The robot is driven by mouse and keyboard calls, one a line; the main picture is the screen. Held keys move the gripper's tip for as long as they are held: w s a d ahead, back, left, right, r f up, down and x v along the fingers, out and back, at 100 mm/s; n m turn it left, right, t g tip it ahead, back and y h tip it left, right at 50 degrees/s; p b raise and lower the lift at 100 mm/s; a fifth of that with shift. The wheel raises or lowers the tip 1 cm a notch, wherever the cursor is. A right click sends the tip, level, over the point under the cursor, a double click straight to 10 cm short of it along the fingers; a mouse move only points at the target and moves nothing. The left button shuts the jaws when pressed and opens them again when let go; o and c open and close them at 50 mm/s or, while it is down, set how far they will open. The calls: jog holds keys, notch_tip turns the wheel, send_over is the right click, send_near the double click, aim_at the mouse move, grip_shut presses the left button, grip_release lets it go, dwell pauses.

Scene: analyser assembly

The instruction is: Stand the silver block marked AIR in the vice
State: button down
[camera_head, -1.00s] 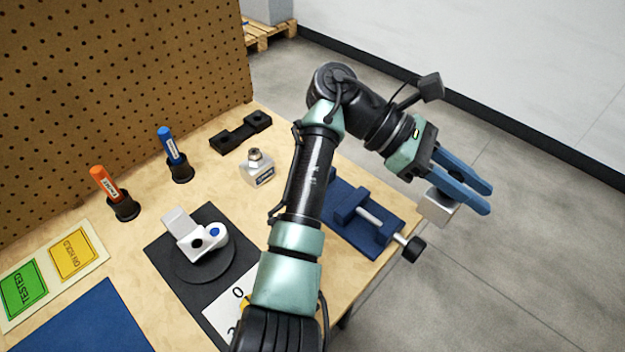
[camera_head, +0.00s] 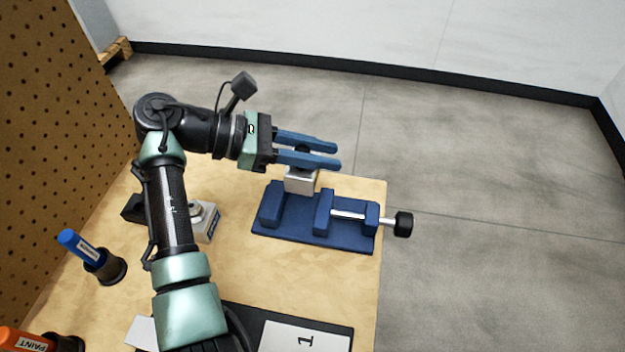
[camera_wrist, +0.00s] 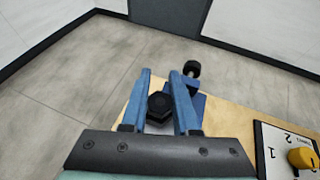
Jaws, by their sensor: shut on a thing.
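My gripper (camera_head: 338,156) is shut on a silver block (camera_head: 301,182) by its dark fitting. The block hangs below the blue fingers. No AIR mark shows on its visible faces. In the wrist view, the dark hexagonal fitting (camera_wrist: 159,105) sits between my gripper's fingers (camera_wrist: 160,74), with a little of the block below. The blue vice (camera_head: 285,232) stands at the table's far right, its two jaws apart. The block appears at the rear of the jaw gap; I cannot tell whether it is above it or behind it. The vice also shows partly in the wrist view (camera_wrist: 199,104).
A blue marker (camera_head: 80,245) and an orange marker (camera_head: 25,340) stand in cups. The pegboard (camera_head: 50,110) borders the left.

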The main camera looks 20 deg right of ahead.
aim_at(318, 174)
notch_tip(318, 174, down, 5)
jog(key=shift+f+b, duration=0.1)
jog(key=shift+b, duration=0.75)
jog(key=c, duration=0.7)
grip_release()
jog(key=shift+o, duration=0.2)
jog(key=shift+w+a, duration=0.1)
jog(key=shift+a, duration=0.05)
jog(key=p+v, duration=0.1)
jog(key=v, duration=1.1)
jog(key=shift+p, duration=0.35)
